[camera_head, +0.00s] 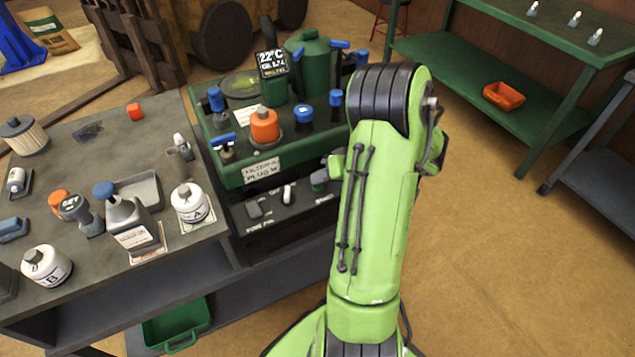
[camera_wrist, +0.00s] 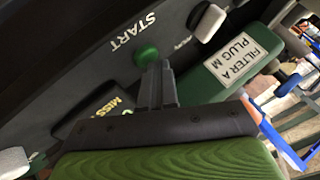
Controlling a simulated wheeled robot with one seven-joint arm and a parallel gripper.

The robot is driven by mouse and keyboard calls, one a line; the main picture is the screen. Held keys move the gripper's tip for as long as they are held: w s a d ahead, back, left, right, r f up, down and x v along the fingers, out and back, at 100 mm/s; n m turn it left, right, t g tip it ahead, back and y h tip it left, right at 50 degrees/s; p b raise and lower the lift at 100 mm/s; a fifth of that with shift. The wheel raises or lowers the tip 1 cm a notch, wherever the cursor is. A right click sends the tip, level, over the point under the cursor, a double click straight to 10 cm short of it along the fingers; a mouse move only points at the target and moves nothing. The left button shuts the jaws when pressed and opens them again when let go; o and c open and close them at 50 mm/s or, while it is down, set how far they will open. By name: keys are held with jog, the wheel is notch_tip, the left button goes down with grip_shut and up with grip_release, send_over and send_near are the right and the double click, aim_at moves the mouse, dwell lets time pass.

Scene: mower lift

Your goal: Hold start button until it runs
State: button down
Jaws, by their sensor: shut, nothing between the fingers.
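The green start button (camera_wrist: 146,55) sits on a dark panel in the wrist view, just below the white word START. My gripper (camera_wrist: 161,68) is shut and empty, its narrow grey fingertips at the button's lower right edge. They look very close to it or touching; I cannot tell whether the button is pressed in. In the head view, the dark front panel (camera_head: 272,222) is under the green machine top (camera_head: 234,172). My arm hides part of that panel's right side, and I cannot make out the button there.
A white-capped knob (camera_wrist: 207,22) is right of the button, and a white FILTER A PLUG M label (camera_wrist: 232,62) is beyond. A small display reading 22°C (camera_head: 271,63) stands on the machine. A bottle-covered workbench (camera_head: 95,235) is left; open floor (camera_head: 500,260) is right.

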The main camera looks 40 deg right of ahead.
aim_at(321, 186)
jog(key=shift+r+p, duration=0.6)
jog(key=shift+r, duration=0.3)
notch_tip(321, 186, up, 5)
jog(key=p, duration=0.3)
jog(key=shift+p, duration=0.3)
